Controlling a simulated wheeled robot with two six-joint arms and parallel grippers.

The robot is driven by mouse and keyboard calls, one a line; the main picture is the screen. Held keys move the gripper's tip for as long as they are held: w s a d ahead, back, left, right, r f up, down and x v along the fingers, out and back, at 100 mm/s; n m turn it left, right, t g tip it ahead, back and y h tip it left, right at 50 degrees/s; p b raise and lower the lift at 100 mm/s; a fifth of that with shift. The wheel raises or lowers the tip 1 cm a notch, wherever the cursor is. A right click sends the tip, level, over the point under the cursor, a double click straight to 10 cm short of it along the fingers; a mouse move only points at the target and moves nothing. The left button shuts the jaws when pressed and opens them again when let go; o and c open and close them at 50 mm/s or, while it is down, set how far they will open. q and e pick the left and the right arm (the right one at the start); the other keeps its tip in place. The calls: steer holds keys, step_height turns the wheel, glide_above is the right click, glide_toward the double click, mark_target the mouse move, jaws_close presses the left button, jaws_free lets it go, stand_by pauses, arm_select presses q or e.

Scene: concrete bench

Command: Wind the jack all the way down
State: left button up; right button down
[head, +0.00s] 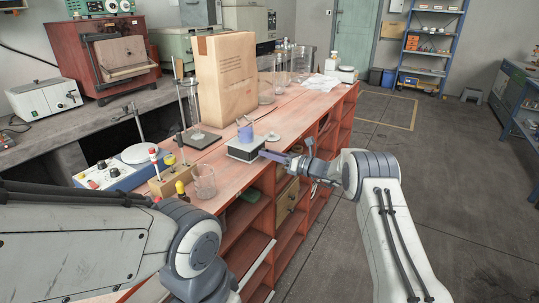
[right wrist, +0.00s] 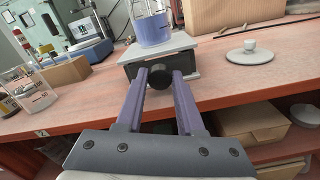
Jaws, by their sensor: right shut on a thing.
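The lab jack (head: 246,151) stands on the reddish bench top near its front edge, with a pale grey top plate. In the right wrist view its plate (right wrist: 187,42) sits a short way above the bench. A glass beaker with blue-violet liquid (head: 245,134) stands upright on the plate; it also shows in the right wrist view (right wrist: 153,29). The jack's black knob (right wrist: 160,76) faces me. My right gripper (head: 268,154) is shut on the knob, with one violet finger on each side in the right wrist view. My left arm is at lower left; its gripper is out of view.
A white lid-like disc (head: 273,137) lies right of the jack. A large paper bag (head: 226,80) stands behind. An empty beaker (head: 203,181), a wooden tool block (head: 165,183) and a blue-white stirrer unit (head: 117,167) are at left. Open shelves lie below the bench edge.

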steer(key=shift+d+f+n+b, duration=0.15)
steer(key=shift+n+b, duration=1.1)
steer(key=shift+b, duration=0.65)
steer(key=shift+a+f+n+b, duration=0.1)
steer(key=shift+n+b, duration=1.15)
steer(key=shift+b, duration=0.65)
steer(key=shift+d+r+n+b, duration=0.1)
steer(key=shift+r+n+b, duration=0.1)
steer(key=shift+n+b, duration=0.95)
steer(key=c, duration=0.5)
jaws_free()
steer(key=v, duration=1)
steer(key=shift+s+d, duration=0.1)
steer(key=shift+s, duration=0.05)
